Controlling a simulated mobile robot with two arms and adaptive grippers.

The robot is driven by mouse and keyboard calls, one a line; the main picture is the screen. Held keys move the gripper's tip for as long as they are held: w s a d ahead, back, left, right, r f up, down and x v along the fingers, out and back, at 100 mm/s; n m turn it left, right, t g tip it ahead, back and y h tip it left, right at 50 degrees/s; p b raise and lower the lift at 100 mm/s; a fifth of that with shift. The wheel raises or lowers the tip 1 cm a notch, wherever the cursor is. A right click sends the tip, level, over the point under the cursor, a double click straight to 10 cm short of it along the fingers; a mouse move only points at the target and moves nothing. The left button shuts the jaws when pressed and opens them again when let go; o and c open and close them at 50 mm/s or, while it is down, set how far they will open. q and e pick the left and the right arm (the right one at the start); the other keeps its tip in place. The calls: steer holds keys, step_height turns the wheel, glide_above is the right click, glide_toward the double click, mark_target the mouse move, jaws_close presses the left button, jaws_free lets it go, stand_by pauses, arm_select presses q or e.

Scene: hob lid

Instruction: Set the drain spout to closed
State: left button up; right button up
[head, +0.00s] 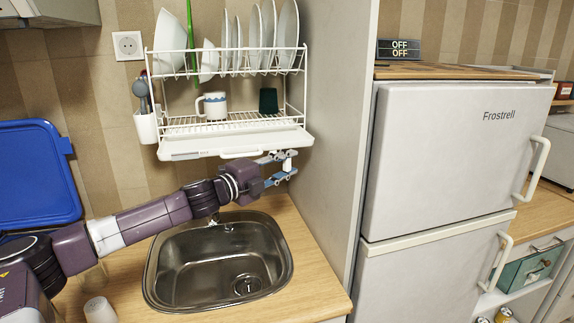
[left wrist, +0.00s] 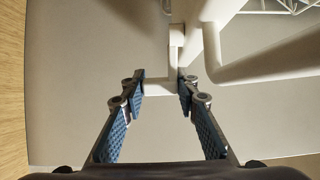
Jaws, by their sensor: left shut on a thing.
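The drain spout (head: 289,156) is a small white piece at the right front of the dish rack's drip tray (head: 215,148). In the left wrist view the spout (left wrist: 158,87) shows as a short white bar joined to an upright stem. My left gripper (head: 284,165) reaches in from the left, just under the tray's right end, and is shut on the spout. Its blue-padded fingers (left wrist: 163,84) stand on either side of the white bar in the left wrist view. The fingers partly hide the spout in the head view. My right gripper is not in view.
The white dish rack (head: 303,95) holds plates and a mug (head: 213,106) above the steel sink (head: 180,285). A grey side panel (head: 335,130) stands close right of the gripper, beside the fridge (head: 440,160). A blue lid (head: 35,175) and a cup (head: 99,310) are at left.

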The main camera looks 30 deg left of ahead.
arm_select(q)
steer(key=shift+w+d+f+n+y+b, duration=0.2)
steer(key=shift+w+n+y+b, duration=0.15)
steer(key=shift+n+y+b, duration=0.5)
steer(key=shift+w+r+n+y, duration=0.15)
steer(key=shift+n+y, duration=0.1)
steer(key=shift+y, duration=0.35)
steer(key=shift+w+f+n+y, duration=0.1)
steer(key=shift+w+n+y, duration=0.1)
steer(key=shift+y, duration=0.35)
steer(key=shift+w+a+r+n+y, duration=0.15)
steer(key=shift+n+y, duration=0.25)
steer(key=shift+y, duration=0.25)
steer(key=shift+w+a+f+n+y, duration=0.1)
steer(key=shift+n+y, duration=0.3)
steer(key=shift+y, duration=0.25)
steer(key=shift+d, duration=0.1)
